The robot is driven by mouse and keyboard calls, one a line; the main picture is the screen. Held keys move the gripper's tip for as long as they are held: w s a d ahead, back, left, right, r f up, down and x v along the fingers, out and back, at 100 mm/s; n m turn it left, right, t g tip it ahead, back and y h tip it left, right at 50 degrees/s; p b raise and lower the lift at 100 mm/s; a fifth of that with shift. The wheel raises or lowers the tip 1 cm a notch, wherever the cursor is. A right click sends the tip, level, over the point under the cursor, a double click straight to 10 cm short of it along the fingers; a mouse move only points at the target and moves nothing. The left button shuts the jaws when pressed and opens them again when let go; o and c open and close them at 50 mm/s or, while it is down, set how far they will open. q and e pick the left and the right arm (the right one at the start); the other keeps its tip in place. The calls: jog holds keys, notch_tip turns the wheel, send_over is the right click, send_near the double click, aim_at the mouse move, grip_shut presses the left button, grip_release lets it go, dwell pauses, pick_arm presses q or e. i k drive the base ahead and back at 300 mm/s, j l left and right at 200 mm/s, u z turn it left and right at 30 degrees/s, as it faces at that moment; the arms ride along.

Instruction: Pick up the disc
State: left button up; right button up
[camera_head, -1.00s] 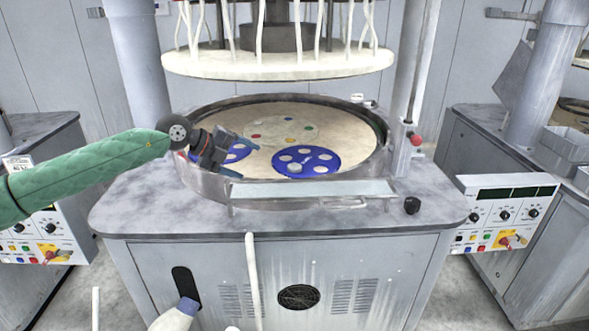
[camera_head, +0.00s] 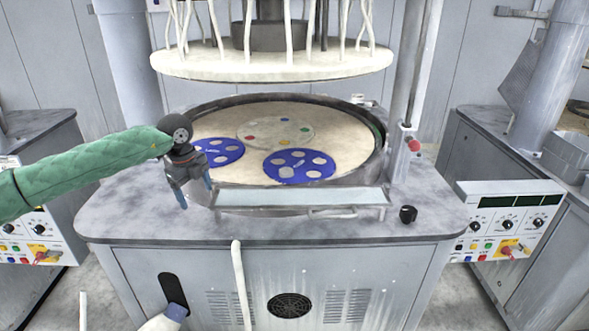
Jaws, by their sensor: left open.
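Several pale round discs sit in two blue carriers on the beige round platen (camera_head: 345,145). The right blue carrier (camera_head: 298,166) holds a pale disc (camera_head: 286,172) at its lower left that stands out a little.
A metal rim (camera_head: 376,165) surrounds the platen. A large pale upper plate (camera_head: 270,62) with hanging hoses is above it. A post with a red knob (camera_head: 414,145) stands at right. A black knob (camera_head: 408,214) sits on the grey worktop (camera_head: 130,215).

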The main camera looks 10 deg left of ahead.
aim_at(285, 172)
jog(key=i+l, duration=0.5)
jog(key=i+l+u, duration=0.1)
jog(key=i+l, duration=0.4)
jog(key=l, duration=0.15)
jog(key=j+z, duration=0.1)
